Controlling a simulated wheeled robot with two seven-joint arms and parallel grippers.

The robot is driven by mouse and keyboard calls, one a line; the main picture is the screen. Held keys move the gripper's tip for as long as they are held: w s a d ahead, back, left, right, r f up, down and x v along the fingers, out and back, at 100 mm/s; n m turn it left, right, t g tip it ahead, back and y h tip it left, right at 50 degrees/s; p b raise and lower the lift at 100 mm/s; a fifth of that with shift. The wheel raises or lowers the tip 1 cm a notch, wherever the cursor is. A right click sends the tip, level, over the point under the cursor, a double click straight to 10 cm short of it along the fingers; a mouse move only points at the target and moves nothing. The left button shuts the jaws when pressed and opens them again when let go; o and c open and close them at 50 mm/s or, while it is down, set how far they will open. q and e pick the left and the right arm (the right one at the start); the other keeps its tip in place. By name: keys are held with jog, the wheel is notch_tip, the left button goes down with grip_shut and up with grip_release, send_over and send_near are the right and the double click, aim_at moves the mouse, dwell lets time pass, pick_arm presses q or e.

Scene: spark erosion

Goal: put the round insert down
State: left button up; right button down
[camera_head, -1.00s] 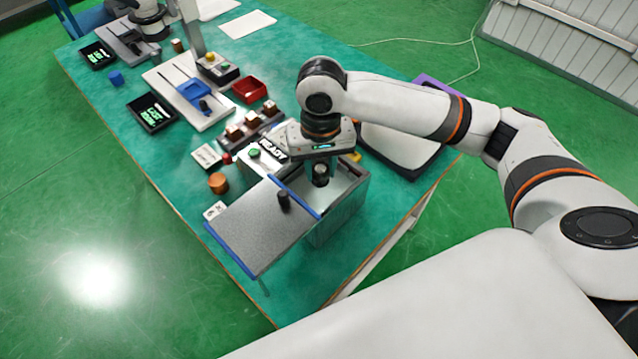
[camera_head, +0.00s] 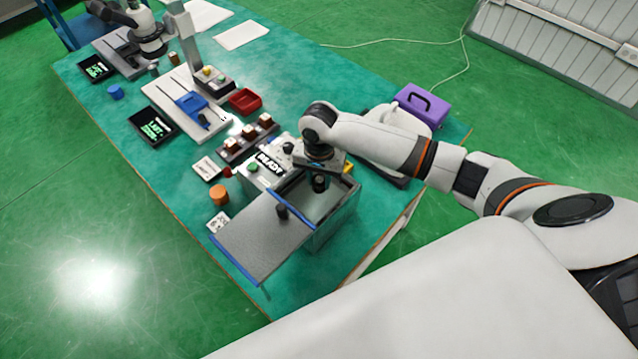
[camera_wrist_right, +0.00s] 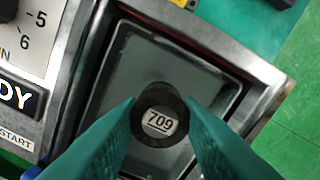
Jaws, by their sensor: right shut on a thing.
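My right gripper (camera_head: 319,176) is shut on the round insert (camera_wrist_right: 160,122), a dark cylinder with a pale top marked 709. In the right wrist view the green fingers grip it from both sides, over the grey-walled open tank (camera_head: 336,222). The insert also shows in the head view (camera_head: 320,184), below the gripper at the tank opening. I cannot tell whether its bottom touches the tank floor. My left gripper is not in view.
A grey lid (camera_head: 262,243) with blue edges and a dark knob (camera_head: 282,212) lies beside the tank's left. The READY panel (camera_head: 268,163) stands behind it. An orange cylinder (camera_head: 219,195), a red bin (camera_head: 245,101) and a purple case (camera_head: 422,104) are nearby.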

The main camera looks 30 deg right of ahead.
aim_at(319, 180)
jog(key=shift+f, duration=1.6)
jog(key=shift+f, duration=0.1)
jog(key=c, duration=1)
grip_release()
notch_tip(319, 180, up, 12)
jog(key=shift+r+b, duration=0.15)
jog(key=shift+b, duration=0.35)
jog(key=shift+s, duration=0.1)
